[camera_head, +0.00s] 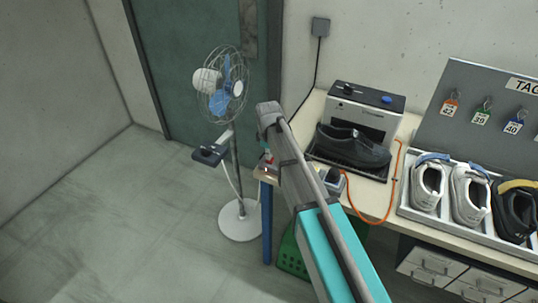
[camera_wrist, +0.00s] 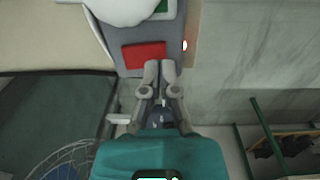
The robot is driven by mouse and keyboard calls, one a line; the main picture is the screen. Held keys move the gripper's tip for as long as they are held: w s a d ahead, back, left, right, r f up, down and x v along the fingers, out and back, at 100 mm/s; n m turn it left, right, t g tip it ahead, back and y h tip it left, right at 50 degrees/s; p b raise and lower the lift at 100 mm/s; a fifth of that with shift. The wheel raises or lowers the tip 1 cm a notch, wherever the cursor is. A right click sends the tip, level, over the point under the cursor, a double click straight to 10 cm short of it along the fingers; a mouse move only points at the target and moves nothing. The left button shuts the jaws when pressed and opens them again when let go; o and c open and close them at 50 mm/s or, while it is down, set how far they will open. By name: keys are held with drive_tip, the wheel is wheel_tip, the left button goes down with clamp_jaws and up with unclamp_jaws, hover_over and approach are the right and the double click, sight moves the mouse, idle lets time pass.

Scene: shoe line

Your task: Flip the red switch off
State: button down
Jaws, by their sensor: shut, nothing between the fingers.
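In the wrist view, the red switch (camera_wrist: 143,55) is a flat red rectangle on a grey panel (camera_wrist: 112,29). My gripper (camera_wrist: 160,67) is shut and empty, its fingertips together at the lower right edge of the red switch. I cannot tell whether they touch it. In the head view, a small red patch (camera_head: 268,157) shows beside my arm at the table's left corner. My arm hides most of that spot, and my fingertips cannot be made out there.
A green patch (camera_wrist: 164,6) and a pale rounded thing (camera_wrist: 124,8) are at the top of the wrist view. A standing fan (camera_head: 222,86) is left of the table. A black shoe (camera_head: 352,145) and a shoe tray (camera_head: 409,205) are at right. Floor at left is clear.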

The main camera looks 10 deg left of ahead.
drive_tip(key=shift+r, duration=0.1)
wheel_tip(320, 180, up, 14)
drive_tip(key=s+p, duration=0.2)
drive_tip(key=p, duration=1.1)
drive_tip(key=shift+s+a+f+p, duration=0.15)
drive_tip(key=shift+a+f+p, duration=0.05)
drive_tip(key=shift+a+p, duration=0.2)
idle(0.3)
drive_tip(key=s+d+m, duration=0.7)
drive_tip(key=s+d, duration=0.1)
drive_tip(key=d, duration=0.6)
drive_tip(key=s+d+f+m+b, duration=0.1)
drive_tip(key=s+d+m, duration=0.6)
drive_tip(key=d, duration=0.7)
drive_tip(key=shift+s+d+f+b, duration=0.2)
drive_tip(key=shift+s+f+b, duration=0.1)
drive_tip(key=shift+s, duration=0.2)
drive_tip(key=c, duration=1.4)
unclamp_jaws()
